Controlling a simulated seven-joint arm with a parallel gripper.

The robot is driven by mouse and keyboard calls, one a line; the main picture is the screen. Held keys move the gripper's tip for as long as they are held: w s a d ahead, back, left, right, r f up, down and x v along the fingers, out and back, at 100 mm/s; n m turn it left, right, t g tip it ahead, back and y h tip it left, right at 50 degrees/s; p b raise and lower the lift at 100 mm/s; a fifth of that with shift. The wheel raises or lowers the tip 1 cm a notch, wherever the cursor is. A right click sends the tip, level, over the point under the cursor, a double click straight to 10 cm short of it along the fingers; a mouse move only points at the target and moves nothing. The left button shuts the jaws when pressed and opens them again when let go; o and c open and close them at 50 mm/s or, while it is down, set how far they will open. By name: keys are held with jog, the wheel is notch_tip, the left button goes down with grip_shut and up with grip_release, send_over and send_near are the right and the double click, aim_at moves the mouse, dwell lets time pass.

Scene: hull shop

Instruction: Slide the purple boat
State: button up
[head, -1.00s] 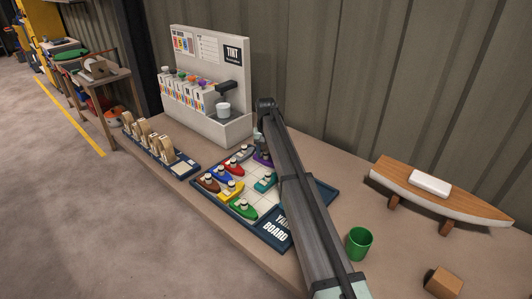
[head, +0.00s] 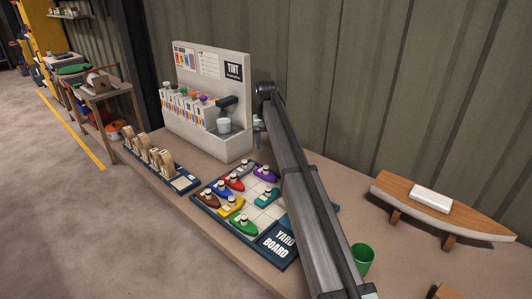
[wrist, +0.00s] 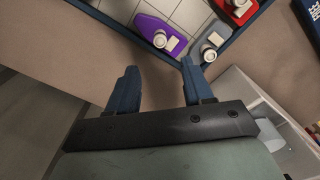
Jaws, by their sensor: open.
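The purple boat (head: 266,173) sits at the back edge of the dark blue yard board (head: 273,249), beside a grey boat. It also shows at the top of the wrist view (wrist: 153,31), near the board's rim (wrist: 113,19). My gripper (head: 257,140) hangs behind the board, above the level of the boats and apart from the purple boat. In the wrist view my gripper (wrist: 160,67) has its two blue fingers spread with nothing between them. My arm hides the right part of the board.
Several other boats crowd the board, including a grey boat (wrist: 207,43), a red boat (wrist: 238,10) and a teal boat (head: 266,197). The tint stand (head: 241,145) rises close to my gripper. A green cup (head: 362,259) and a model hull (head: 445,212) are at the right.

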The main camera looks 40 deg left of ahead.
jog(key=shift+r, duration=0.95)
